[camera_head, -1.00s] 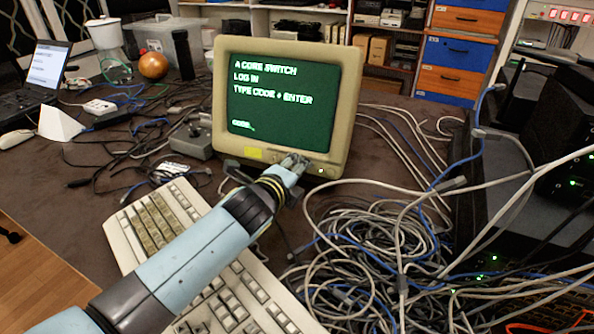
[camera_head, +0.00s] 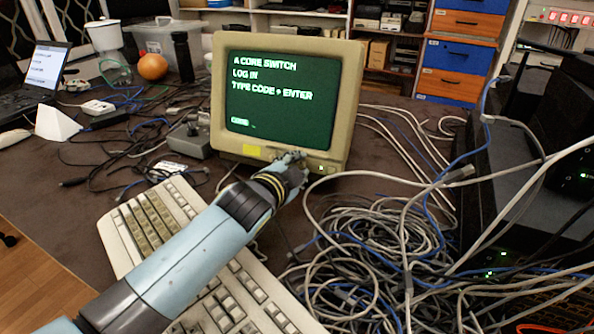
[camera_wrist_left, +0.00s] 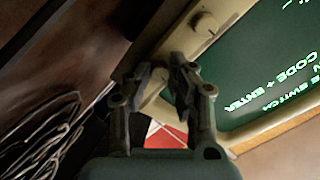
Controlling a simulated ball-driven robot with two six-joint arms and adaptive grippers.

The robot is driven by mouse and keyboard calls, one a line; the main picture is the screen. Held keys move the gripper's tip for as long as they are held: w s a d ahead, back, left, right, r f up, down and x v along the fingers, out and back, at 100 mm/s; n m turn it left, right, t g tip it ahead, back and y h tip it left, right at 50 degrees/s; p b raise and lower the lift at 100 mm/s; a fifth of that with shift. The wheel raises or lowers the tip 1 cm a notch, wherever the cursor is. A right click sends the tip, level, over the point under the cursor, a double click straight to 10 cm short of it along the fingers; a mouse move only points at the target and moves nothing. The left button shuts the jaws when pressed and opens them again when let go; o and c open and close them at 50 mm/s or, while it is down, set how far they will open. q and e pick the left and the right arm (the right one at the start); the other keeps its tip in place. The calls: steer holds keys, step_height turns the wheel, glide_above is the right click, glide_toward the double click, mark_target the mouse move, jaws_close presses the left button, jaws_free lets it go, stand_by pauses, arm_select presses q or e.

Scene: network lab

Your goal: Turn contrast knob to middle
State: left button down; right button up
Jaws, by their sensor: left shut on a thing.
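The old beige monitor (camera_head: 350,95) stands on the desk with a green text screen. My left gripper (camera_head: 290,160) is at the lower right part of its front bezel. In the left wrist view my left gripper (camera_wrist_left: 163,72) has its fingers closed at the bezel, around what looks like the contrast knob. That knob is mostly hidden by the fingers, so its pointer and angle do not show. Another round beige knob (camera_wrist_left: 204,23) sits free on the bezel beyond the fingers. No knob label is readable. My right gripper is not in view.
A beige keyboard (camera_head: 152,225) lies under my left arm. A tangle of grey and blue cables (camera_head: 370,255) fills the desk to the right of the arm. A grey box (camera_head: 190,140) stands left of the monitor. A yellow note (camera_head: 253,152) sticks to the bezel.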

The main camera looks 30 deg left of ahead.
arm_select(q)
steer(key=shift+n, duration=0.9)
steer(key=c, duration=1.2)
jaws_free()
step_height(320, 180, up, 10)
steer(key=shift+f, duration=0.1)
